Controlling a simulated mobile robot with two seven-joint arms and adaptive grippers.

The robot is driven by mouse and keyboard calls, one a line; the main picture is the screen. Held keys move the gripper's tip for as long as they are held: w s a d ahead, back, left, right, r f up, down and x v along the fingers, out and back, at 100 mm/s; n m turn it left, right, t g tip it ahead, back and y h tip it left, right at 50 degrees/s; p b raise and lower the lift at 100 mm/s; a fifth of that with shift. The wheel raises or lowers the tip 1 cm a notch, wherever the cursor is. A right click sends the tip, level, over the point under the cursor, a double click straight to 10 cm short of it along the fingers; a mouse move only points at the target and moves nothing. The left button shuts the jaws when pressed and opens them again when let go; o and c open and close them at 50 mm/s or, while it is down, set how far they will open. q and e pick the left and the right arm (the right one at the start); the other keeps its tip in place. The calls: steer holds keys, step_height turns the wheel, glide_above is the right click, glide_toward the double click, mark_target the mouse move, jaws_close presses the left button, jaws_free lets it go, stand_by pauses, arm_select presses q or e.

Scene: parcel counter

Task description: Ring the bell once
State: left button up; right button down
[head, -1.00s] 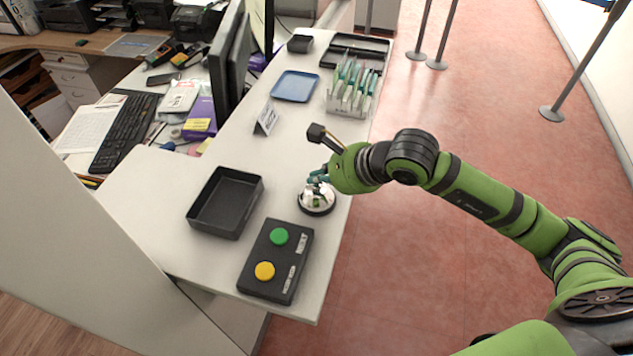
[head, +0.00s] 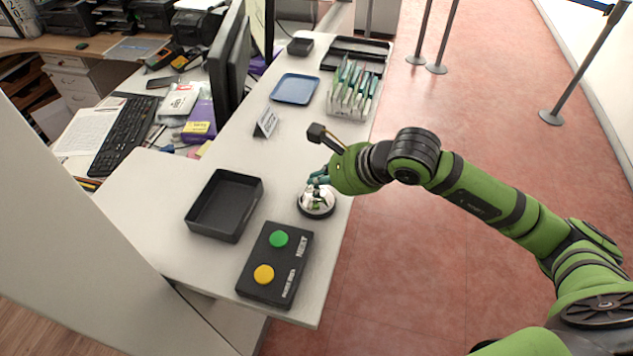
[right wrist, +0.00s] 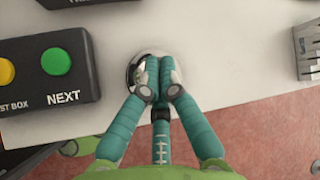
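The bell (head: 317,203) is a shiny silver dome on a dark round base, near the right edge of the white counter. My right gripper (head: 318,178) is at the bell's top, reaching in from the right. In the right wrist view the bell (right wrist: 133,68) is partly hidden behind the teal fingers of my right gripper (right wrist: 158,72). The fingertips are together with nothing visible between them, so the gripper is shut. I cannot tell whether the fingertips touch the bell. My left gripper is not in view.
A black button box (head: 272,290) with green and yellow buttons and an empty black tray (head: 190,216) lie left of the bell. A pen rack (head: 345,112), a small sign (head: 266,122) and a blue tray (head: 297,88) stand farther back. The counter around the bell is clear.

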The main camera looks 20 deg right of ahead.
mark_target(320, 188)
steer(key=shift+r+p, duration=1.2)
steer(key=shift+r, duration=1.85)
